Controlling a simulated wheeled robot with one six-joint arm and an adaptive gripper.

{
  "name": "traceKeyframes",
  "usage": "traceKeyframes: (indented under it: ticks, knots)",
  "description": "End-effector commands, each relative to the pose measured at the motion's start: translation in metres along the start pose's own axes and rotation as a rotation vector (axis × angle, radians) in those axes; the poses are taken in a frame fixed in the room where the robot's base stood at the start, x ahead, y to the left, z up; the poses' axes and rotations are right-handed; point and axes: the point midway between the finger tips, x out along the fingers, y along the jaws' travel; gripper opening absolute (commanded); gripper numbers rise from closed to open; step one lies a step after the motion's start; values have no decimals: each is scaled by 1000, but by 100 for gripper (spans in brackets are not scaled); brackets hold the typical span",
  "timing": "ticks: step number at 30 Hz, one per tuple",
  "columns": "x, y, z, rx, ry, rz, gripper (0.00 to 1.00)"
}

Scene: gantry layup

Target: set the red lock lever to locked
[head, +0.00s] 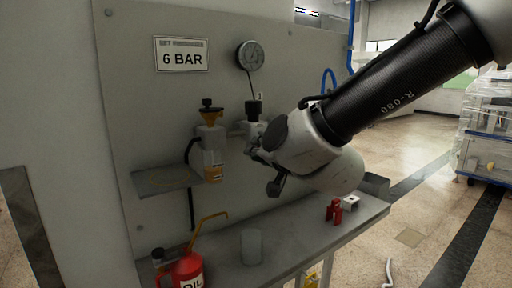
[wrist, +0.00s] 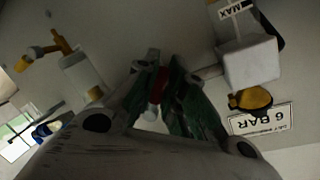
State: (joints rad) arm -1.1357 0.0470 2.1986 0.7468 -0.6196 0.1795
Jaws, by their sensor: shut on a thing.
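My gripper (wrist: 156,72) points toward the pipework on the grey panel. In the wrist view its dark green fingers are closed around a small red piece, the red lock lever (wrist: 158,83); only part of it shows between them. Whether it stands at locked cannot be told. In the head view my gripper (head: 266,168) is in front of the panel, right of the filter unit, and hides the lever.
The filter unit (head: 211,150) with an amber knob is close to the left of my gripper. A gauge (head: 250,55) and a "6 BAR" sign (head: 181,55) are above. Below, the bench (head: 290,240) holds a red oil can (head: 188,266), a clear cup (head: 251,247) and a red part (head: 333,211).

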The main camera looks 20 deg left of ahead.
Motion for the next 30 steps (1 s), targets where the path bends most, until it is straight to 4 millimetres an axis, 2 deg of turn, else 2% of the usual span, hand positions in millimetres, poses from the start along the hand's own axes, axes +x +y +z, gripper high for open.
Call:
traceKeyframes:
  ticks: [18,30]
  knots:
    - [4,24,-5,-529,116,23,0]
    - [6,30,-10,-702,156,29,0]
